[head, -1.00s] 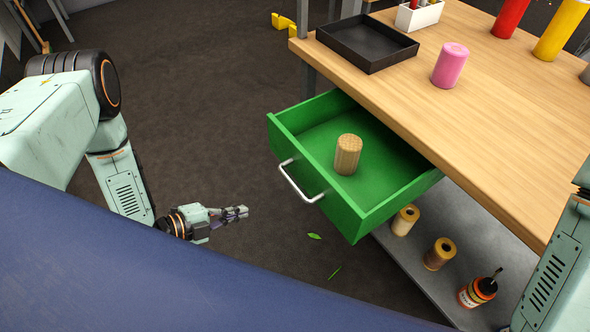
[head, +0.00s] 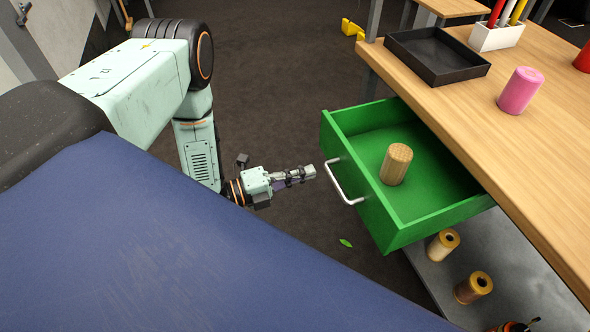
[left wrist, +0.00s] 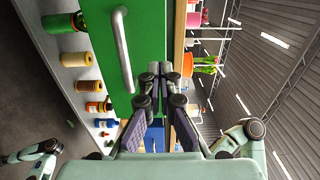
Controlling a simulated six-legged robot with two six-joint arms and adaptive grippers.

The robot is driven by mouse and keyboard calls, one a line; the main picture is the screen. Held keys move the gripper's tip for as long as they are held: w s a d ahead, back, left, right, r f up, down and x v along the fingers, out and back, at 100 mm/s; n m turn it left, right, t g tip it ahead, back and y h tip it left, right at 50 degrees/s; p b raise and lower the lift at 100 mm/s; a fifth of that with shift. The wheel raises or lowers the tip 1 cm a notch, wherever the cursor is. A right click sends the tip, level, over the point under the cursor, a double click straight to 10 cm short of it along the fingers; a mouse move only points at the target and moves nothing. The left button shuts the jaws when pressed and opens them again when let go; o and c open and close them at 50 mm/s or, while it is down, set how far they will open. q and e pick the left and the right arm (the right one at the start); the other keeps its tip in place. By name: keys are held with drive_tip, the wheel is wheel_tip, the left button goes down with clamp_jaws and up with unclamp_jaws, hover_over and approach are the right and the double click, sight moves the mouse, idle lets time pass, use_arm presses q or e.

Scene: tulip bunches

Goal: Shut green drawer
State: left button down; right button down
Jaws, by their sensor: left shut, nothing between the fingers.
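The green drawer (head: 410,236) stands pulled out from under the wooden workbench. A wooden cylinder (head: 396,164) stands upright inside it. Its silver handle (head: 343,182) is on the front face; in the left wrist view the handle (left wrist: 122,50) runs along the green front (left wrist: 146,35). My left gripper (head: 308,173) is shut and empty, just left of the drawer front near the handle. In the left wrist view its fingertips (left wrist: 155,70) point at the green front beside the handle; I cannot tell whether they touch it. My right gripper is out of view in the head view.
The workbench (head: 540,150) holds a black tray (head: 437,56), a pink cylinder (head: 521,90) and a white pen holder (head: 496,36). Spools (head: 443,245) stand on the grey lower shelf (head: 500,262).

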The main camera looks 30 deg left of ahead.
sight(351, 160)
use_arm(q)
drive_tip(key=b+x, duration=0.2)
drive_tip(key=x, duration=0.6)
drive_tip(key=shift+d, duration=0.15)
drive_tip(key=shift+w+d+f, duration=0.1)
drive_tip(key=shift+w, duration=0.35)
drive_tip(key=shift+d, duration=0.1)
drive_tip(key=b+x, duration=0.9)
drive_tip(key=x, duration=1.2)
drive_tip(key=shift+w+d+r, duration=0.25)
drive_tip(key=shift+w+d, duration=0.05)
drive_tip(key=shift+w+r, duration=0.1)
drive_tip(key=shift+r, duration=0.05)
